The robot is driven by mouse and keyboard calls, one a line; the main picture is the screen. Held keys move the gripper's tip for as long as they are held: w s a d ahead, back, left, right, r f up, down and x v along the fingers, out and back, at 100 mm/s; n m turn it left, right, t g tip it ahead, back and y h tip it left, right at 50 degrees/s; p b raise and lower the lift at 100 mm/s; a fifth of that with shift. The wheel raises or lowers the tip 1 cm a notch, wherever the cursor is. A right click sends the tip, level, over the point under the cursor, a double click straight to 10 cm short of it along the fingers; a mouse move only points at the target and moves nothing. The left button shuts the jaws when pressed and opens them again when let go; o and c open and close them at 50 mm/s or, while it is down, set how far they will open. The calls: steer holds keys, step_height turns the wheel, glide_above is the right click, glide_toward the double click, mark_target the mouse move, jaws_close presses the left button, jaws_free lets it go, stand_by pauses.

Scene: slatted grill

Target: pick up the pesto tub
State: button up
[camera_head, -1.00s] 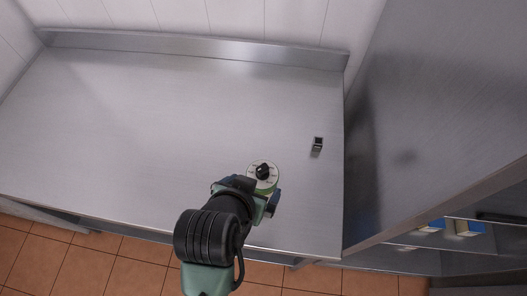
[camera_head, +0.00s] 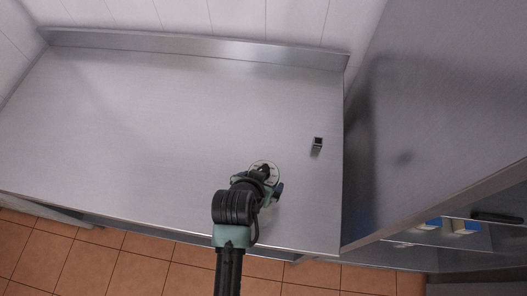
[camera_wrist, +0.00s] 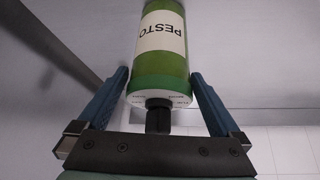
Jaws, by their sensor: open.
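The pesto tub (camera_head: 264,164) stands on the steel counter, mostly hidden behind my gripper in the head view; its pale round top edge shows. In the wrist view the tub (camera_wrist: 161,64) is green with a white PESTO label, and its white lid with a black knob faces my gripper. My gripper (camera_wrist: 160,76) is open, with one blue finger on each side of the tub. A gap shows between the left finger and the tub; the right finger is close to the tub, and I cannot tell if it touches.
A small dark metal block (camera_head: 317,143) stands on the counter (camera_head: 130,120) to the right of the tub. A tall steel panel (camera_head: 440,110) borders the counter on the right, and a raised backsplash (camera_head: 190,45) runs along the back. The counter's left side is clear.

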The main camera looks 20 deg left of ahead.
steer(key=x, duration=0.2)
steer(key=shift+w+f, duration=0.15)
steer(key=shift+f, duration=0.05)
jaws_close()
steer(key=shift+w+r, duration=0.1)
stand_by(0.3)
